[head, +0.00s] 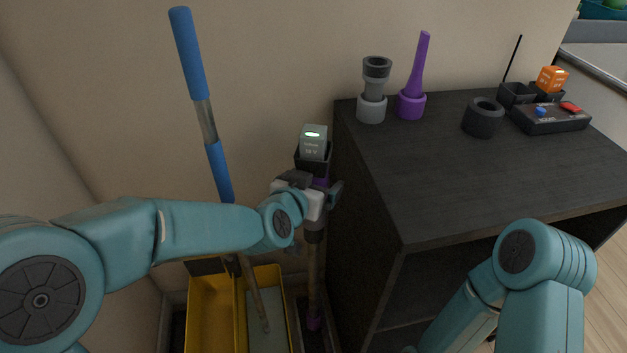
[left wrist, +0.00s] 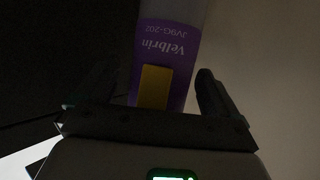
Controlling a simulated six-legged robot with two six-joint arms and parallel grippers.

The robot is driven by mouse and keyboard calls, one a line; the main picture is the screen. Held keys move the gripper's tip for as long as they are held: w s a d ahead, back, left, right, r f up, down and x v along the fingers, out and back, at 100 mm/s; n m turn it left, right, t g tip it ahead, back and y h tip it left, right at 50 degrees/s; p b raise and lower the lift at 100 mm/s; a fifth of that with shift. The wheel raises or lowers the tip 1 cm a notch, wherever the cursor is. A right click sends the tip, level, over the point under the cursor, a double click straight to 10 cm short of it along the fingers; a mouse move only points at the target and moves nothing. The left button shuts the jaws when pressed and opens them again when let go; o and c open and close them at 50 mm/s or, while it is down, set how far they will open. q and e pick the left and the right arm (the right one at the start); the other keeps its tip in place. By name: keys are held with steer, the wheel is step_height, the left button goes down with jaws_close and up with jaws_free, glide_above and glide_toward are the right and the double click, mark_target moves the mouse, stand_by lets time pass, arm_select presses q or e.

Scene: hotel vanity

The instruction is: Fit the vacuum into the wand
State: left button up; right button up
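The vacuum (head: 313,143) stands upright against the left side of the dark cabinet, its grey top block showing a green light. A purple part (head: 321,182) of it shows just below. A long tube that looks like the wand (head: 315,262) runs down beneath it to a purple end near the floor; the joint between them is hidden by my gripper. My left gripper (head: 315,187) is at the vacuum's purple section. In the left wrist view its fingers lie on either side of the purple body (left wrist: 185,85) with a yellow patch, with a visible gap at left. My right gripper is out of view.
A blue-handled mop (head: 190,55) and yellow bucket (head: 210,310) stand at left.

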arm_select(q)
steer(key=p+v, duration=0.3)
steer(key=v, duration=1.3)
steer(key=shift+s+r, duration=0.2)
steer(key=shift+s, duration=0.1)
steer(key=shift+a, duration=0.1)
steer(key=s+a+f+n+g+y, duration=0.1)
steer(key=a+f+g+y, duration=0.2)
steer(key=f, duration=0.8)
steer(key=s+a+f+n+g, duration=0.1)
steer(key=a+f+g, duration=0.3)
steer(key=f, duration=0.8)
steer(key=s+f+n+g+h, duration=0.25)
steer(key=s+f+g, duration=0.25)
steer(key=s+f, duration=0.95)
step_height(320, 180, up, 18)
steer(key=n+p, duration=0.2)
steer(key=p, duration=1.6)
steer(key=shift+w+d+y, duration=0.35)
steer(key=shift+d, duration=0.1)
